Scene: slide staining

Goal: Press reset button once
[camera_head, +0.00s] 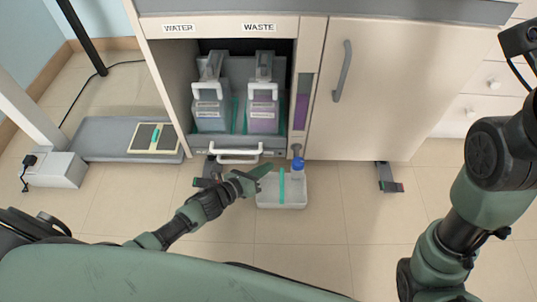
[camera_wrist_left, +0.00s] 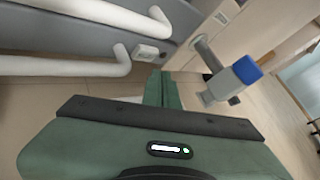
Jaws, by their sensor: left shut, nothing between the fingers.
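My left gripper (camera_head: 263,170) is low in front of the open cabinet, above the translucent tray (camera_head: 292,204) on the floor. In the left wrist view its green fingers (camera_wrist_left: 161,88) are together and empty. Just beyond the fingertips, a small white box with a grey face (camera_wrist_left: 146,53) sits on the grey panel beside the white handles. It looks like a button, but I cannot read any label. A small gap seems to separate it from the fingertips. My right arm shows at the right, its gripper not visible.
A blue-capped fitting (camera_head: 298,164) on a grey pipe stands right of the fingers, also in the left wrist view (camera_wrist_left: 247,69). White handles (camera_wrist_left: 70,65) are close at the left. Water (camera_head: 211,110) and waste (camera_head: 263,112) containers stand inside the cabinet. Floor (camera_head: 330,220) right of the tray is clear.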

